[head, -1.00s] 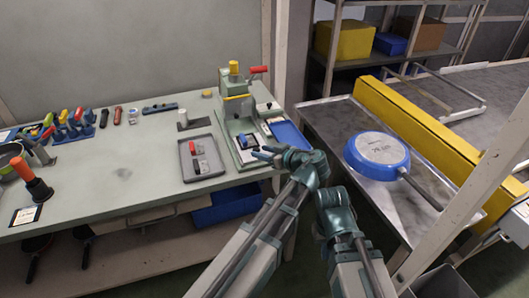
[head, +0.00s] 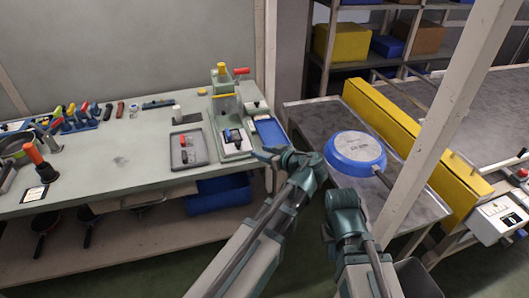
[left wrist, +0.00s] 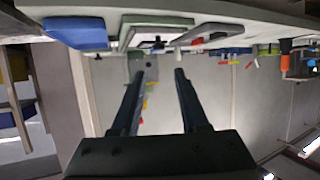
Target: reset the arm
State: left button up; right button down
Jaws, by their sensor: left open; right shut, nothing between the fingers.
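My left gripper (head: 265,155) reaches in front of the bench's right end. It is open and empty; its two fingers also show apart in the left wrist view (left wrist: 156,75). My right gripper (head: 340,200) hangs just right of it, shut and empty, and its fingertips are hard to make out. Both arms are bent in front of me over the gap between bench and metal table, apart from any object.
A blue-rimmed pan (head: 356,148) lies on the metal table (head: 310,118) at right, close beyond my right gripper. A pale post (head: 437,125) stands right of it. The bench (head: 120,165) holds a press (head: 225,85), a grey tray (head: 174,160) and tools.

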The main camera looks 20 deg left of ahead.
pick_arm(q)
jog(key=s+d+f+m+g+h+p, duration=0.2)
jog(key=s+d+m+g+h+p, duration=0.1)
jog(key=s+d+m, duration=0.4)
jog(key=s+d+f+m+g+h+p, duration=0.3)
jog(key=s+d+m+h, duration=0.4)
jog(key=s, duration=0.6)
jog(key=shift+s+d+f+m+g+p, duration=0.3)
jog(key=shift+s+d+m+g+p, duration=0.15)
jog(key=shift+d+g+p, duration=0.3)
jog(key=shift+a, duration=0.1)
dwell(0.6)
